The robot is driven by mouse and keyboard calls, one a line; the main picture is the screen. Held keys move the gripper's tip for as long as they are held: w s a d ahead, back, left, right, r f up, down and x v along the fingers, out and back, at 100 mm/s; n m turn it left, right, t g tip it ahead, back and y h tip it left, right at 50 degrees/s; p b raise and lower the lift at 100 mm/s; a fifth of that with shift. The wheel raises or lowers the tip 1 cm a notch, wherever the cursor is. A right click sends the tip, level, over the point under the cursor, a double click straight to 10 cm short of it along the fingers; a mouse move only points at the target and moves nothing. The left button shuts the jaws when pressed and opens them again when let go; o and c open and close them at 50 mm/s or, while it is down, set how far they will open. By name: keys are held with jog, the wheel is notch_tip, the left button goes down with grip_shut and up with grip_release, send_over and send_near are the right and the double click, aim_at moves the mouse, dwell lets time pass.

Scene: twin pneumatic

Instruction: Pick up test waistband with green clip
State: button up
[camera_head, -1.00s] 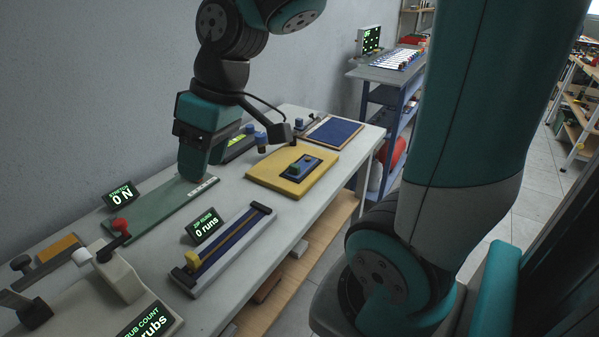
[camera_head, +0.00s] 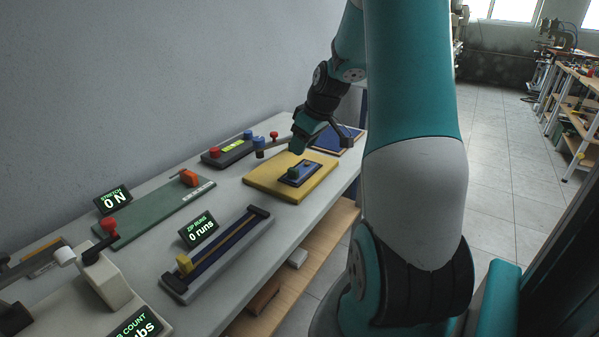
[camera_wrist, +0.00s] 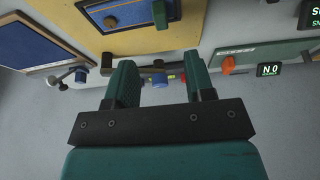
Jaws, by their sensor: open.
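A small green clip (camera_head: 294,171) sits at the left end of a dark blue piece (camera_head: 303,176) on the yellow board. I cannot tell for sure whether this blue piece is the waistband. In the wrist view the green clip (camera_wrist: 160,12) shows at the top, beyond my fingers, with the blue piece (camera_wrist: 118,14) to its left. My gripper (camera_wrist: 161,68) is open and empty, its two green fingers apart. In the head view my gripper (camera_head: 298,146) is above the back edge of the yellow board, near the clip and apart from it.
The yellow board (camera_head: 262,180) lies on the grey table (camera_head: 225,175). A blue pad (camera_head: 347,139) lies beyond it. A dark device with blue knobs (camera_head: 228,152) stands behind. A green stretch board (camera_head: 150,208) with an orange block (camera_head: 189,178) and a zip rig (camera_head: 215,262) are to the left.

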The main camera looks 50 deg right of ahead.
aim_at(294, 169)
jog(key=x, duration=0.3)
jog(key=shift+f, duration=0.2)
jog(key=shift+s+p+x, duration=0.15)
jog(key=shift+p+x, duration=0.15)
jog(key=shift+x, duration=1.05)
jog(key=shift+s+p+x, duration=0.1)
jog(key=shift+p+x, duration=0.2)
jog(key=shift+x, duration=1.1)
jog(key=shift+a, duration=0.1)
grip_shut()
